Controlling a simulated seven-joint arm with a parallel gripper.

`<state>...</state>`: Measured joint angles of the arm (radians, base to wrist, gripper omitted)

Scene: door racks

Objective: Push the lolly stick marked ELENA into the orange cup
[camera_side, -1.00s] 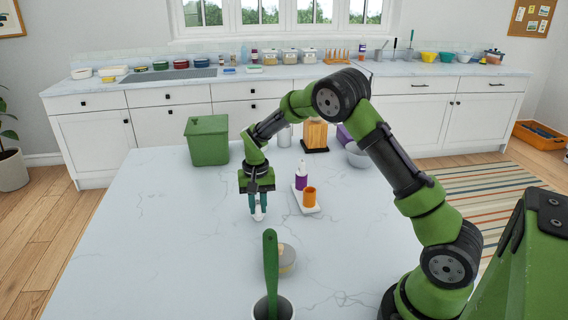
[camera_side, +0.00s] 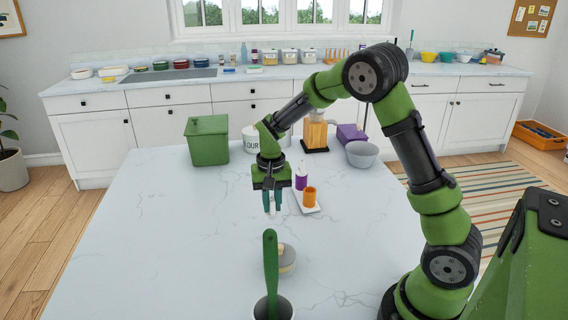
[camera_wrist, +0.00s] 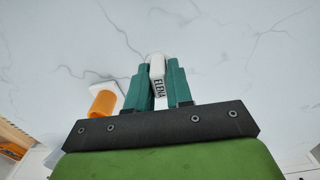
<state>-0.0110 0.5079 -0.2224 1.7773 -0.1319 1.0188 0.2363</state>
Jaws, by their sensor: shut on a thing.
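My gripper (camera_side: 271,203) is shut on the lolly stick marked ELENA, seen in the wrist view (camera_wrist: 157,75) as a white piece with black lettering between the teal fingers. In the side view the stick's white end (camera_side: 272,205) shows small between the fingers, above the table. The orange cup (camera_side: 309,196) stands to the right of the gripper on a white tray (camera_side: 313,209); its mouth is too small to see into. In the wrist view the orange cup (camera_wrist: 103,103) is at the left, apart from the gripper.
A purple cup (camera_side: 301,181) with something white in it stands behind the orange one on the tray. A green bin (camera_side: 207,142) is behind left. The left table is clear.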

